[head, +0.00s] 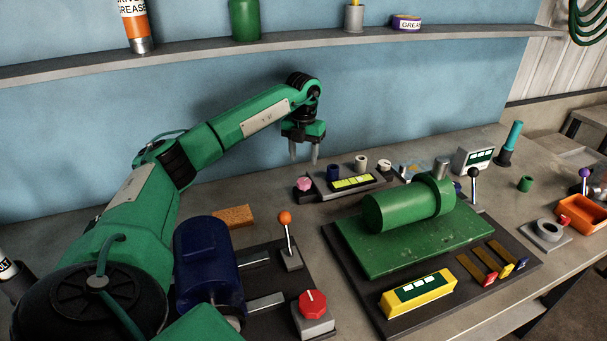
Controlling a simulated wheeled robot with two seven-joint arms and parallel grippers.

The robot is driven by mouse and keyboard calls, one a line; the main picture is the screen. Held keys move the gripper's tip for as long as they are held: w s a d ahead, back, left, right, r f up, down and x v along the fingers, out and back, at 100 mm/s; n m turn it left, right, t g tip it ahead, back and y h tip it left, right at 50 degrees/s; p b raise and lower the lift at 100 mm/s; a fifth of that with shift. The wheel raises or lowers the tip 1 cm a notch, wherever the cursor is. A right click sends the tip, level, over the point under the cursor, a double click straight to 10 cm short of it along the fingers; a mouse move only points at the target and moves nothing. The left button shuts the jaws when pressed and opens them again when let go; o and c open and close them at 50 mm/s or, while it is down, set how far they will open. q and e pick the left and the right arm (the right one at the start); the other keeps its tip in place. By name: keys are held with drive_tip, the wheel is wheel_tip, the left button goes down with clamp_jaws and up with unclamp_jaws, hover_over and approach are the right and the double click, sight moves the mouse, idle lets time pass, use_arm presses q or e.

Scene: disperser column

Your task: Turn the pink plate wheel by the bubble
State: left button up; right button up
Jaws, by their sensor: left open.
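The pink wheel (304,184) is a small scalloped knob at the left end of a dark plate (325,192) near the back wall. A yellow-green bubble level (353,182) lies on the same plate, just right of the wheel. My left gripper (304,158) points down above the pink wheel, with its two fingers apart and nothing between them. There appears to be a gap between the fingertips and the wheel. My right gripper is not in view.
A green motor (400,210) sits right and nearer. An orange-ball lever (286,230), a red knob (312,304) and a blue motor (207,265) are in front. A shelf (300,45) runs above.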

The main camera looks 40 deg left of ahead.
use_arm(q)
wheel_tip(320, 180, up, 5)
drive_tip(key=shift+r+b, duration=0.1)
drive_tip(key=shift+b, duration=0.2)
